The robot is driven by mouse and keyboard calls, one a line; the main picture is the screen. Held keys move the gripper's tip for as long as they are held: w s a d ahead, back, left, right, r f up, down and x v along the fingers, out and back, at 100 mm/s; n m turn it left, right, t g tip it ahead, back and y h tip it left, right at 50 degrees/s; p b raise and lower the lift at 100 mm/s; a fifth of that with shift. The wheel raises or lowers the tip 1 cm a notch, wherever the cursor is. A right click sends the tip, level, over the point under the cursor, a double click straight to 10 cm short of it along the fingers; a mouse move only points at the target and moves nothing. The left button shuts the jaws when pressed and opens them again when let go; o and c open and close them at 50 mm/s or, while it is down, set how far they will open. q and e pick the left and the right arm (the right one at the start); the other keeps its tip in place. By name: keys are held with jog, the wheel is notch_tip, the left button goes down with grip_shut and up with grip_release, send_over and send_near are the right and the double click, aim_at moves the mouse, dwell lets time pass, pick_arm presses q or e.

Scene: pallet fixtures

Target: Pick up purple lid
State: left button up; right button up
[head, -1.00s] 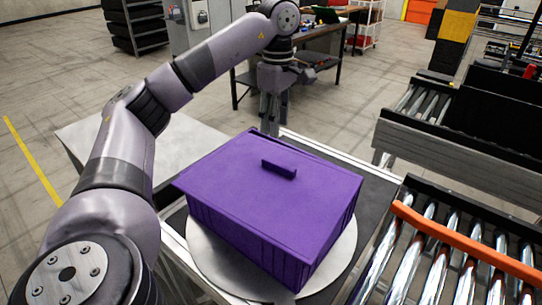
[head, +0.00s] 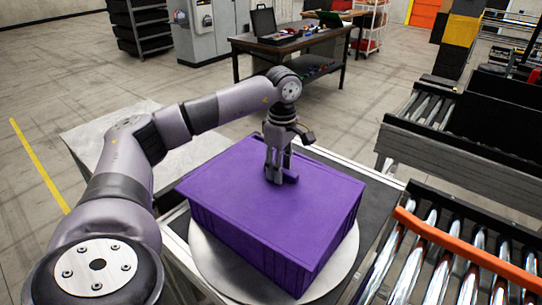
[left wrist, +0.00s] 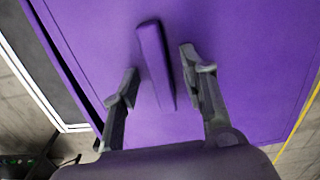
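The purple lid (head: 235,185) lies on top of a purple box (head: 265,245), which stands on a round metal plate (head: 207,250). A raised bar handle (head: 290,178) sits in the middle of the lid. My left gripper (head: 275,178) is over the lid at the handle, pointing down. In the left wrist view, the open fingers (left wrist: 158,80) stand on either side of the handle (left wrist: 155,62), with gaps showing between them and it. The fingers hide part of the handle in the head view. My right gripper is not in view.
A roller conveyor with an orange rail (head: 465,248) runs close by on the right. Another conveyor with black bins (head: 490,115) stands behind it. A workbench (head: 290,42) is at the back. A pale table surface (head: 100,140) lies under the left arm.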

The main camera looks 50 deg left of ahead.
pick_arm(q)
grip_shut()
dwell(0.5)
dwell(0.3)
